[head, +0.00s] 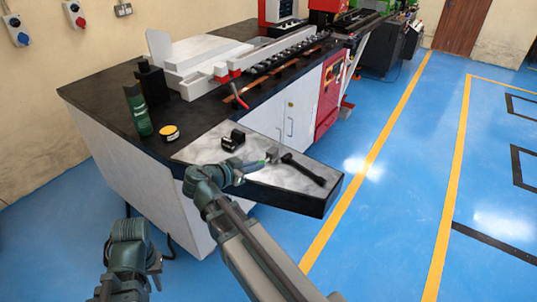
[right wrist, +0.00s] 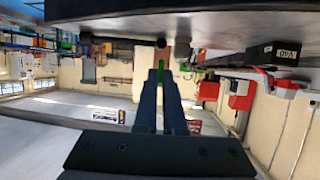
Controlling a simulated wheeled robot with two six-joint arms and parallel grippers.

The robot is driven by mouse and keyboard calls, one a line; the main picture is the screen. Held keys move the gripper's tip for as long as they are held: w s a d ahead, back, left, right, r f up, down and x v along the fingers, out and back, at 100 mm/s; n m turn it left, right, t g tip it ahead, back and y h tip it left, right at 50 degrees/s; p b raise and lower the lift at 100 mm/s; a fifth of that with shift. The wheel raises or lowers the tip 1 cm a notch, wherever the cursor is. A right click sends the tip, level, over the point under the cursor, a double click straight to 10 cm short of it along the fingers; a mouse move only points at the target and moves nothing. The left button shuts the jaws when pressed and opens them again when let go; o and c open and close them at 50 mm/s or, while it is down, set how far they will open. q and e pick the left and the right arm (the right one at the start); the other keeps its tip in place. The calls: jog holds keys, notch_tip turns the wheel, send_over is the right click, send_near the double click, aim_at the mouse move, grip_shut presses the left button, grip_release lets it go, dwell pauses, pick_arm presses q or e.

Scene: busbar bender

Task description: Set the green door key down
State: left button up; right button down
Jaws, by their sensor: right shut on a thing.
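The green door key (head: 254,166) shows as a small green piece at the tips of my right gripper (head: 243,168), over the light marbled top of the low bench end (head: 205,150). In the right wrist view, the two dark fingers (right wrist: 160,82) are closed together on the key, and a bit of green (right wrist: 160,66) shows between their tips. I cannot tell whether the key touches the top. My left gripper (head: 155,269) hangs low at the left, apart from the bench; its fingers are too small to read.
A hammer with a black handle (head: 304,170) lies just right of my right gripper. A small black object (head: 233,140) is behind it. A yellow-lidded tin (head: 168,132) and a green bottle (head: 138,112) stand at the left. Blue floor (head: 400,180) is open at the right.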

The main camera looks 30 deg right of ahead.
jog(key=w+a+n+t, duration=0.2)
jog(key=w+a, duration=0.2)
jog(key=a, duration=0.3)
jog(key=b, duration=0.1)
send_over(250, 155)
jog(key=shift+s+a+f+y, duration=0.1)
jog(key=shift+a+f+y, duration=0.3)
jog(key=shift+f, duration=0.25)
jog(key=f+b, duration=0.3)
jog(key=b, duration=0.1)
jog(key=shift+w+d+f, duration=0.25)
jog(key=shift+d+f, duration=0.1)
jog(key=shift+f+b, duration=0.25)
jog(key=shift+b, duration=0.05)
jog(key=c, duration=1)
grip_release()
jog(key=shift+r, duration=0.1)
